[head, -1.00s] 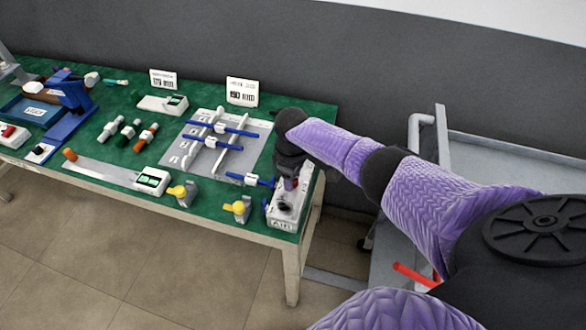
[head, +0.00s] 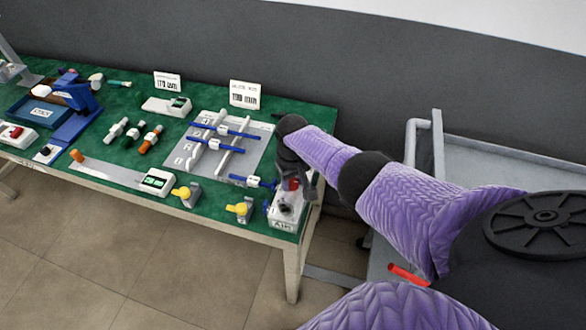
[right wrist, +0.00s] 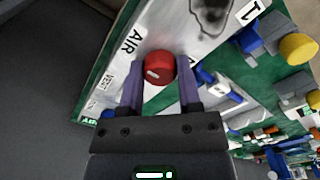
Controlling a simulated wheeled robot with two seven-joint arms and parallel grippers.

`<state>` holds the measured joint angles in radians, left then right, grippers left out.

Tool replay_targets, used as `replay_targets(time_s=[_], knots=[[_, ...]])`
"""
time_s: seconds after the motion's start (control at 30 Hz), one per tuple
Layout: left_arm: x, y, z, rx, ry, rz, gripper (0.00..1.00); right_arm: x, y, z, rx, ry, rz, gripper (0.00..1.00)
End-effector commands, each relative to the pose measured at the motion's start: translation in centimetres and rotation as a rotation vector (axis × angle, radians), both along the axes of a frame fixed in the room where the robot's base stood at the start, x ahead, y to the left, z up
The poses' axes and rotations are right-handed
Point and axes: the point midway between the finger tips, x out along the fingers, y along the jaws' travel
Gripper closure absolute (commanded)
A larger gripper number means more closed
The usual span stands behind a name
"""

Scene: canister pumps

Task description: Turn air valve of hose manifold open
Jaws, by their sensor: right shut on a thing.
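The hose manifold (head: 283,222) is a white block marked AIR at the near right corner of the green table. In the right wrist view its face (right wrist: 155,28) carries the words AIR and VENT and a round red air valve knob (right wrist: 159,66) with a white mark. My right gripper (right wrist: 160,84) is shut on the red knob, one finger at each side. In the head view my right gripper (head: 292,182) reaches down over the manifold and mostly hides the knob. My left gripper is not in view.
A yellow-handled valve (head: 240,208) stands just left of the manifold, with another yellow one (head: 187,194) beyond it. A blue-ended fitting (head: 253,182) lies close by. A grey cart (head: 500,160) stands right of the table.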

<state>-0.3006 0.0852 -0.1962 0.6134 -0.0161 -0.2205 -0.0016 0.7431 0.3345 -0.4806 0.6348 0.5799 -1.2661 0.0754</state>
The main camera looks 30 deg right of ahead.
Motion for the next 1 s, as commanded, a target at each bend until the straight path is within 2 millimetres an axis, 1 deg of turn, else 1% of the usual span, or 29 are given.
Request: replay_targets(time_s=[0.3, 0.47, 0.5, 0.57, 0.6, 0.67, 0.9, 0.97, 1.0], knots=[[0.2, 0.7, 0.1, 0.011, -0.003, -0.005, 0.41, 0.1, 0.0, 0.1, 0.001, -0.003, -0.014, 1.00], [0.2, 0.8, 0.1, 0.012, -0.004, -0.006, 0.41, 0.1, 0.0, 0.1, 0.001, -0.004, -0.014, 1.00], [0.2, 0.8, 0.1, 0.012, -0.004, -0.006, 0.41, 0.1, 0.0, 0.1, 0.001, -0.004, -0.014, 0.55], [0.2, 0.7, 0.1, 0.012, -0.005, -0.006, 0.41, 0.1, 0.0, 0.1, 0.001, -0.004, -0.013, 0.42], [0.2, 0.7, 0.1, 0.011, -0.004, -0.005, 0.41, 0.1, 0.0, 0.1, 0.001, -0.004, -0.013, 0.33], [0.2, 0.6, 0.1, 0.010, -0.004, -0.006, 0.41, 0.1, 0.0, 0.1, 0.000, -0.003, -0.013, 0.21], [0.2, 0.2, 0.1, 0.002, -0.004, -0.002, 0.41, 0.1, 0.0, 0.1, 0.000, -0.002, -0.013, 0.21], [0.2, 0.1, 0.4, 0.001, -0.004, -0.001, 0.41, 0.1, 0.0, 0.5, 0.000, -0.002, -0.013, 0.21], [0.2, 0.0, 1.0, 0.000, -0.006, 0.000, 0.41, 0.1, 0.0, 1.2, 0.000, -0.004, -0.012, 0.21]])
